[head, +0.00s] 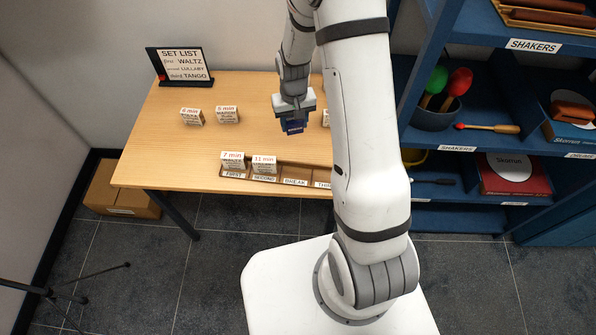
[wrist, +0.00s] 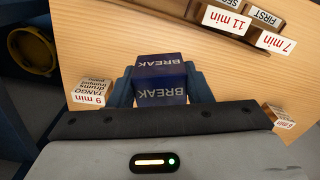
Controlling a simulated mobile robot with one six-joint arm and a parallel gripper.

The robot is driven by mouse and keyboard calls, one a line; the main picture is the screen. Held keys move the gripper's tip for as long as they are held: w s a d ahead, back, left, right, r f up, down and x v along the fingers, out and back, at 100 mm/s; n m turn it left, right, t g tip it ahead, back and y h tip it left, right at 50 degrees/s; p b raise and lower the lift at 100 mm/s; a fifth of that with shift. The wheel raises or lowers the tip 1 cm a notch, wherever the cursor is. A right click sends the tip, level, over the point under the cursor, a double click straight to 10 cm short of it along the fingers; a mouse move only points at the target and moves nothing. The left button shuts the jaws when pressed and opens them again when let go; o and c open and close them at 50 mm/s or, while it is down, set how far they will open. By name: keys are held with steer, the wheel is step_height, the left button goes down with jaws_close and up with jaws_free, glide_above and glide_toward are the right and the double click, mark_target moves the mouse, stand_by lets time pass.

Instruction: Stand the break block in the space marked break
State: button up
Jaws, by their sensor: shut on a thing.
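The break block is dark blue with BREAK printed on it (wrist: 160,84). My gripper (head: 295,120) is shut on it, and the fingers sit on both its sides in the wrist view. In the head view the block (head: 294,126) hangs over the table's middle, behind the rack. The wooden rack (head: 308,183) lies along the table's front edge. Its space marked BREAK (head: 295,182) looks empty, right of the SECOND space. The 7 min block (head: 232,161) stands at FIRST and the 11 min block (head: 264,164) at SECOND. My arm hides the rack's right end.
Two white-topped blocks, one marked 6 min (head: 192,116) and another (head: 228,115), stand at the table's back left. A 9 min block (wrist: 90,93) shows in the wrist view. A set list sign (head: 181,65) stands at the back left corner. Blue shelves (head: 480,135) stand to the right.

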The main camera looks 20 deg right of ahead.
steer(key=f+b, duration=0.1)
steer(key=b, duration=0.2)
steer(key=s+f+m+b, duration=0.1)
steer(key=b, duration=0.2)
steer(key=shift+s+a+b, duration=0.1)
steer(key=shift+a+b, duration=0.05)
steer(key=shift+b, duration=0.15)
steer(key=s+b, duration=0.1)
steer(key=b, duration=0.4)
steer(key=m+b, duration=0.3)
steer(key=b, duration=0.6)
glide_above(297, 175)
steer(key=f, duration=0.2)
step_height(297, 175, down, 9)
steer(key=shift+f+b, duration=0.15)
steer(key=shift+b, duration=0.35)
steer(key=shift+f, duration=0.25)
steer(key=o, duration=1)
steer(key=shift+r, duration=0.1)
